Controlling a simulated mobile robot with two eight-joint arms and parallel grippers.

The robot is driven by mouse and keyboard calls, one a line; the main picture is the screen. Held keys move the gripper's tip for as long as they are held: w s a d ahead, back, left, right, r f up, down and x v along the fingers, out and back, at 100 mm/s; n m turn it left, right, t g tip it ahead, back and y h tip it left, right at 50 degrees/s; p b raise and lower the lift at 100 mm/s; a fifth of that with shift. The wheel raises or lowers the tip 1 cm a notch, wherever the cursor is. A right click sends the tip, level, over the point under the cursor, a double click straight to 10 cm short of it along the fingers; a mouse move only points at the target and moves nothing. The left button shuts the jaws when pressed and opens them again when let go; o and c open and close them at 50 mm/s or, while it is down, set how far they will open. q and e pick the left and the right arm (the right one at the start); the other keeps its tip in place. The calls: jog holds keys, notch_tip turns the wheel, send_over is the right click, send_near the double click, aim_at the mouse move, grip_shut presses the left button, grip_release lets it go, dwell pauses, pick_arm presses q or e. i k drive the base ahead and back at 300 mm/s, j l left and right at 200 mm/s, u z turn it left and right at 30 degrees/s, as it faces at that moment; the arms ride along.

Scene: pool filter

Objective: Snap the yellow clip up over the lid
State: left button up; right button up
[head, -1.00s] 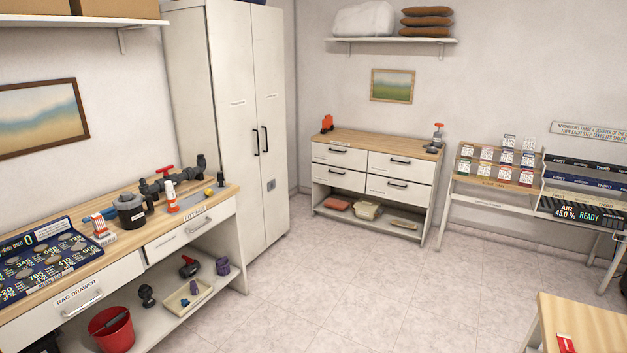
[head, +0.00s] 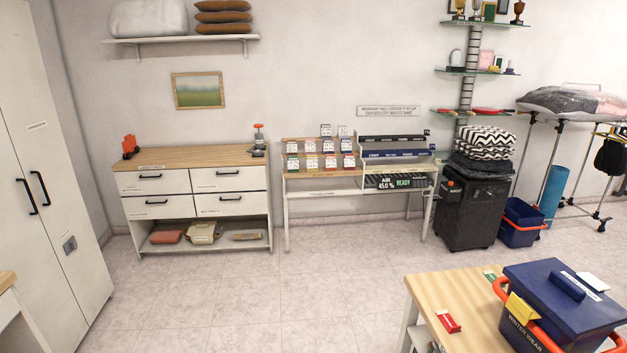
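A dark blue box (head: 546,326) labelled "WINTER WEAR" stands on a light wooden table at the lower right in the head view. Its dark blue lid (head: 568,298) with a raised handle sits on top. A yellow clip (head: 522,308) shows at the box's near left side, at about lid-edge height. I cannot tell whether the clip is over the lid or loose. An orange-red handle (head: 503,291) runs around the box's side. The box's right and lower parts are cut off by the frame. Neither of my grippers is in view.
The wooden table (head: 440,292) has a red item (head: 448,322) left of the box. Open tiled floor (head: 320,300) lies left of the table. A drawer cabinet (head: 195,158), a card rack (head: 325,187) and a black bin (head: 470,212) line the back wall.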

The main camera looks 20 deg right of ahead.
aim_at(519, 307)
jog(key=i+l+z, duration=0.1)
jog(key=i+z, duration=0.2)
jog(key=z, duration=0.15)
jog(key=i+z, duration=0.45)
jog(key=i+j+z, duration=0.15)
jog(key=z, duration=0.3)
jog(key=i+l+z, duration=0.1)
jog(key=z, duration=0.35)
jog(key=i+z, duration=0.3)
jog(key=z, duration=0.15)
jog(key=i+j+z, duration=0.15)
jog(key=z, duration=0.3)
jog(key=i, duration=0.05)
